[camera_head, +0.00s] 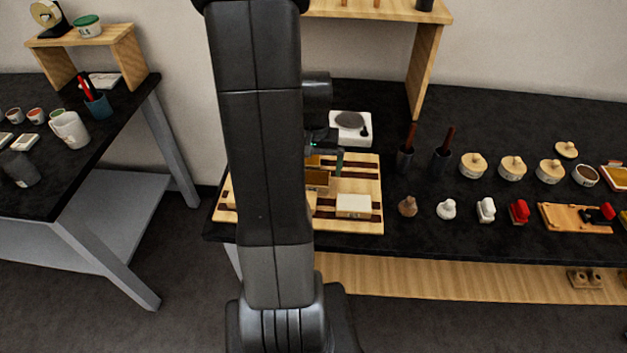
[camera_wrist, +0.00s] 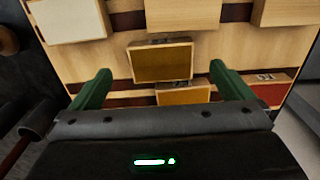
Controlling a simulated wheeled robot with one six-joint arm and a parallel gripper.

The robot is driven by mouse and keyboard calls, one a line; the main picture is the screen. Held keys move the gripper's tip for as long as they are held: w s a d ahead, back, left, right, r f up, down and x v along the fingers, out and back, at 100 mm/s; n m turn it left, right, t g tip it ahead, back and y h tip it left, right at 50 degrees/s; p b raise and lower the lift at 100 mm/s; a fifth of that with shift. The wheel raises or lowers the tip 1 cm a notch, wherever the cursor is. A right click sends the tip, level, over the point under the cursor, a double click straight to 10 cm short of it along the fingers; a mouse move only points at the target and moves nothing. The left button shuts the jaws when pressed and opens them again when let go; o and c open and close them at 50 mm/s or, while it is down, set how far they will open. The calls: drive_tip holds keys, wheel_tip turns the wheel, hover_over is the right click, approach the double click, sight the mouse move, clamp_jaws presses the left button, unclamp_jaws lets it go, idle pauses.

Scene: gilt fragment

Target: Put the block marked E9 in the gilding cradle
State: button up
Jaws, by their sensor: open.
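My gripper (camera_wrist: 159,70) is open, its two green fingers spread in the wrist view, with nothing held between them. An orange-yellow block (camera_wrist: 185,94) and a red-topped block (camera_wrist: 268,90) are nearby. A cream block (camera_wrist: 68,18) and two plain wood blocks (camera_wrist: 183,12) are also on the rack. The cream block shows in the head view (camera_head: 353,205) with an unreadable mark. I cannot tell which block is E9 or which thing is the gilding cradle.
My arm hides part of the rack in the head view. To the right are dark holders with sticks (camera_head: 405,158), several lidded pots (camera_head: 473,165), small stamps and an orange wooden stand (camera_head: 567,218). Another table (camera_head: 75,185) is at left.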

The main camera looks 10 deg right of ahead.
drive_tip(key=shift+s+a+f+p, duration=0.1)
drive_tip(key=shift+f+p, duration=0.25)
drive_tip(key=shift+f, duration=2.1)
drive_tip(key=c, duration=1.1)
